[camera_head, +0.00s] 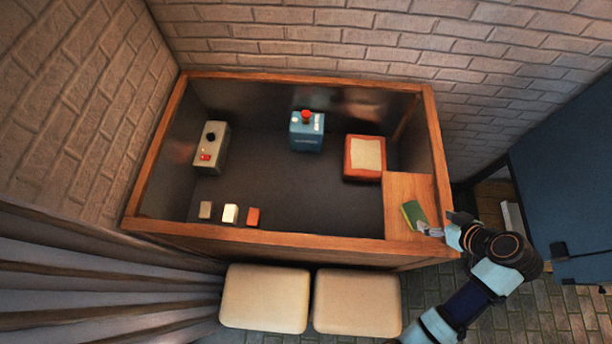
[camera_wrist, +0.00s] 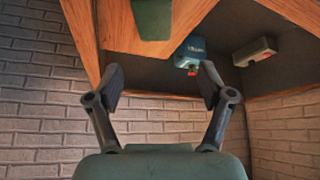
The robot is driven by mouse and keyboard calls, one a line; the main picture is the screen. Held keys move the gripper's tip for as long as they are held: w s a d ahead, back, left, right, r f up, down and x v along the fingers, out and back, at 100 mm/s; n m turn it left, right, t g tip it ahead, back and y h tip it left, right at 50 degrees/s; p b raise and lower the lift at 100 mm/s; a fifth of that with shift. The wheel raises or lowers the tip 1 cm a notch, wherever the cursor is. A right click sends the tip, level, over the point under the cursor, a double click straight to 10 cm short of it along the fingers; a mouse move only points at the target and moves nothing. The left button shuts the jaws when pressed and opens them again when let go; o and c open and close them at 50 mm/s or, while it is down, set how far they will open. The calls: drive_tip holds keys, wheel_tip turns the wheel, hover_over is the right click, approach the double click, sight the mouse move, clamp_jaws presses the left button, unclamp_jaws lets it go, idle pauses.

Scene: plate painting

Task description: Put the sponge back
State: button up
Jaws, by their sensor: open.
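The green sponge (camera_head: 413,214) lies on the light wooden corner panel (camera_head: 408,186) at the right end of the bench. My gripper (camera_head: 433,230) is at the panel's front right corner, just to the right of the sponge. In the wrist view the sponge (camera_wrist: 153,18) shows at the top, beyond the fingertips. My gripper (camera_wrist: 164,76) is open there, with its two fingers wide apart and nothing between them. The far end of the sponge is cut off by the picture edge in the wrist view.
On the dark bench floor stand a blue box with a red knob (camera_head: 307,131), an orange block with a cream top (camera_head: 364,158) and a grey switch box (camera_head: 211,148). Three small blocks (camera_head: 230,213) line the front. A raised wooden rim (camera_head: 290,240) surrounds it. Two cream stools (camera_head: 265,298) stand in front.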

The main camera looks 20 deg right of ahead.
drive_tip(key=w+a+r+t, duration=0.1)
drive_tip(key=w+a+r, duration=0.2)
drive_tip(key=w+a, duration=0.25)
drive_tip(key=w+a+r+h, duration=0.1)
drive_tip(key=w+a+r, duration=0.25)
drive_tip(key=a, duration=0.35)
drive_tip(key=w+a+r+t, duration=0.1)
drive_tip(key=w+a+r, duration=0.2)
drive_tip(key=w+a, duration=0.3)
drive_tip(key=a+r+t, duration=0.1)
drive_tip(key=a+r, duration=0.3)
drive_tip(key=a, duration=0.3)
drive_tip(key=s+a+r+t, duration=0.1)
drive_tip(key=a+r, duration=0.3)
drive_tip(key=a, duration=0.3)
drive_tip(key=a+r+t+y, duration=0.1)
drive_tip(key=a+r+t, duration=0.1)
drive_tip(key=a+r, duration=0.2)
drive_tip(key=a, duration=0.3)
drive_tip(key=shift+s, duration=0.4)
